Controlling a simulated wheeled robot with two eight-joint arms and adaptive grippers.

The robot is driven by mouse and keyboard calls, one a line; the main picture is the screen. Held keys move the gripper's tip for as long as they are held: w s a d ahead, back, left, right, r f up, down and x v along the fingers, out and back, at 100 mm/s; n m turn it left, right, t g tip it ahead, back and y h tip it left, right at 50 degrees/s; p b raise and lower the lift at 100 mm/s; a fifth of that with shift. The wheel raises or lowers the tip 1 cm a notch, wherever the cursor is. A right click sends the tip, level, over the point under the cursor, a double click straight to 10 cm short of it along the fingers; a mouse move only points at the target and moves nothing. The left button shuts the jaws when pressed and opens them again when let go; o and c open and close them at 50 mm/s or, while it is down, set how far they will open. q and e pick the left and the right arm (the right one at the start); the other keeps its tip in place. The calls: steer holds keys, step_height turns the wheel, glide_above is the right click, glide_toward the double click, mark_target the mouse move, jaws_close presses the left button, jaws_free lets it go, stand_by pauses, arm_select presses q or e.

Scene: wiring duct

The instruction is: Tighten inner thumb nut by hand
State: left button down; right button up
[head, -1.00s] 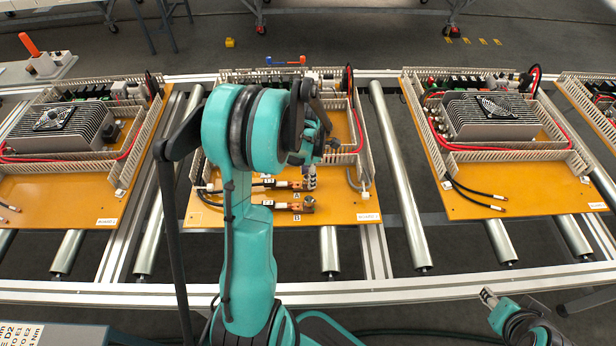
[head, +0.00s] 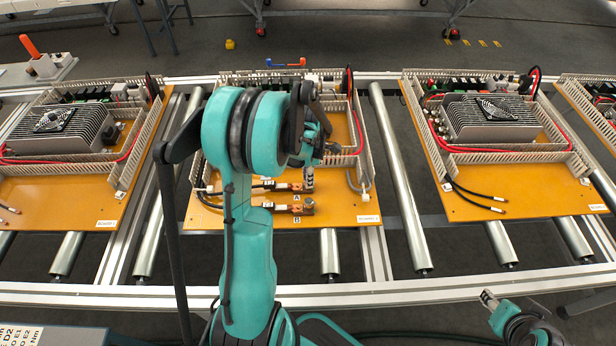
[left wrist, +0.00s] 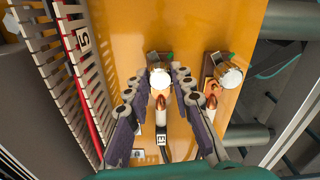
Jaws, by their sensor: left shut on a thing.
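The inner thumb nut (left wrist: 160,78) is a pale metal knob on the terminal by label A on the middle orange board. My left gripper (left wrist: 162,80) points down at it, with a finger on each side, shut on it. In the head view my left gripper (head: 308,180) is over the upper terminal, and its fingers mostly hide the nut. The outer thumb nut (left wrist: 229,75) stands free to the right in the left wrist view, and by label B in the head view (head: 307,206). My right gripper (head: 489,298) is at the lower right, away from the boards; its jaws are unclear.
Copper-coloured cable lugs (left wrist: 161,102) with black cables lead to the terminals. A slotted grey duct wall (left wrist: 75,75) with a red cable runs along the left in the left wrist view. Neighbouring boards (head: 470,205) lie on the roller conveyor (head: 400,190).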

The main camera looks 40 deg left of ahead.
arm_select(q)
steer(key=m, duration=1.1)
steer(key=shift+m, duration=0.4)
steer(key=m, duration=1.1)
steer(key=shift+m+b, duration=0.3)
steer(key=shift+m, duration=0.1)
steer(key=m, duration=0.6)
steer(key=shift+a, duration=0.1)
steer(key=m, duration=0.7)
steer(key=shift+m, duration=0.3)
steer(key=m, duration=0.4)
steer(key=shift+m, duration=2.5)
